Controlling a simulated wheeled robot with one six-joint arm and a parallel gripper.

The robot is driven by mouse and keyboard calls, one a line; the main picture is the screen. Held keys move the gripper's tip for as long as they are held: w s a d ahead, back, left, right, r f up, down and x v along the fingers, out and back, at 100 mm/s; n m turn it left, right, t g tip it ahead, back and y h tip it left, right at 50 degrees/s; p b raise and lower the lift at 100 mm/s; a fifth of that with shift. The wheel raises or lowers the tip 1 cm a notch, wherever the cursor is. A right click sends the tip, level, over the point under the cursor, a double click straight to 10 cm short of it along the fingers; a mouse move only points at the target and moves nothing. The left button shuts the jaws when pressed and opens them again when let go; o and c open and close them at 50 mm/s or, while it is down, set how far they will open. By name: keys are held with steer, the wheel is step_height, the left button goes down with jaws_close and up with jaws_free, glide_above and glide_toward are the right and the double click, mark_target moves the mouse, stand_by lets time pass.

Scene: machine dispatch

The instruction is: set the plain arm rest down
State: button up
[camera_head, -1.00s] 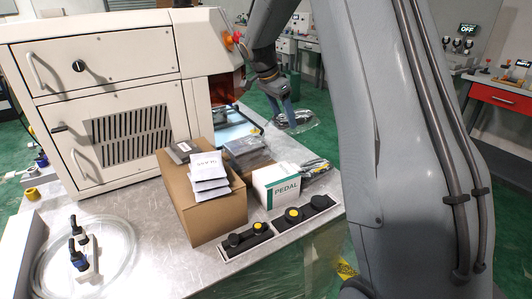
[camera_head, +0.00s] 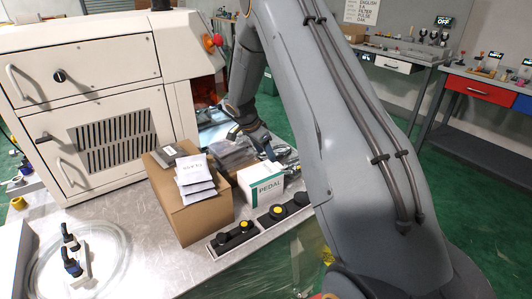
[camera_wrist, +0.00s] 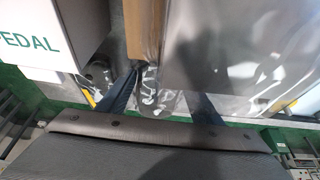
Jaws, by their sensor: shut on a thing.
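My gripper (camera_head: 268,153) is low over the table, just behind the white PEDAL box (camera_head: 262,184). In the wrist view its blue fingers (camera_wrist: 158,88) are on either side of a clear-wrapped thing, the arm rest (camera_wrist: 150,100), and are shut on it. Only part of its glossy wrapping shows. A tan strip lies just beyond it. In the head view the arm and box hide most of the held thing, so I cannot tell whether it touches the table. A grey bagged item (camera_head: 232,152) lies to the left of my gripper.
A black tray with yellow-capped knobs (camera_head: 240,236) lies in front of the PEDAL box. A cream machine (camera_head: 100,75) stands at the back left. Clear tubing (camera_head: 120,245) lies front left.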

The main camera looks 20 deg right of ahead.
steer(key=shift+f, duration=0.2)
steer(key=o, duration=1.4)
steer(key=shift+c, duration=0.2)
steer(key=shift+r, duration=0.1)
steer(key=b+v, duration=0.3)
steer(key=v, duration=0.9)
steer(key=shift+r, duration=0.15)
